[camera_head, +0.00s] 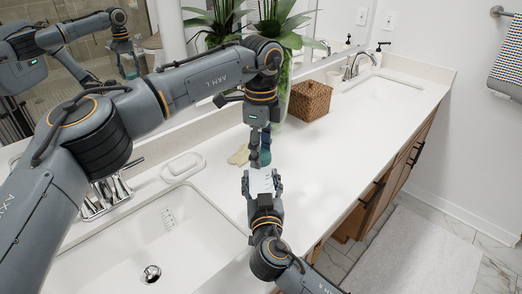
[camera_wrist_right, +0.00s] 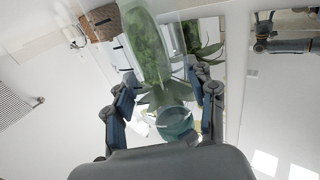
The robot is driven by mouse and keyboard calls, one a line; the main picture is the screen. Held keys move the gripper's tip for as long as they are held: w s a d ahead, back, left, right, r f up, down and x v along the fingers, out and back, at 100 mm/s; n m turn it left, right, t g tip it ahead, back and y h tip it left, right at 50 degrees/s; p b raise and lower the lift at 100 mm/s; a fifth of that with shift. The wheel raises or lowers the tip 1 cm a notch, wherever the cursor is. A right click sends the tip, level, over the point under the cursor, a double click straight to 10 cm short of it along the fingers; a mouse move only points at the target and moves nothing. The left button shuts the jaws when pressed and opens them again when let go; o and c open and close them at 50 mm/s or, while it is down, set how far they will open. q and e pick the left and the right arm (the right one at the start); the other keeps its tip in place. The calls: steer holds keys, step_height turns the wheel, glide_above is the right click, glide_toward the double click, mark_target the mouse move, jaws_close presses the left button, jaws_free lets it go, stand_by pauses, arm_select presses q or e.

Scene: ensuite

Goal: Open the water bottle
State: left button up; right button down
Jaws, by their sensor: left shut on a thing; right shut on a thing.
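The water bottle (camera_head: 262,183) is a pale, see-through body between the fingers of my right gripper (camera_head: 262,184), over the counter's front part. My right gripper is shut on it. My left gripper (camera_head: 261,148) reaches down just above it, with its fingers close around a teal part at the bottle's upper end, and is shut on that part. The fingers hide most of the teal part, so I cannot tell whether it is apart from the body. In the right wrist view, a clear bottle shape with a teal round part (camera_wrist_right: 175,122) shows between my right fingers.
A white counter (camera_head: 330,145) has a near sink (camera_head: 120,250) and a far sink (camera_head: 385,92). A brown woven box (camera_head: 310,101) and plants (camera_head: 285,25) stand behind the grippers. A white soap dish (camera_head: 183,166) sits left. The counter to the right is clear.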

arm_select(q)
steer(key=shift+r, duration=1)
steer(key=shift+r, duration=2.05)
arm_select(e)
steer(key=shift+c, duration=1.9)
jaws_free()
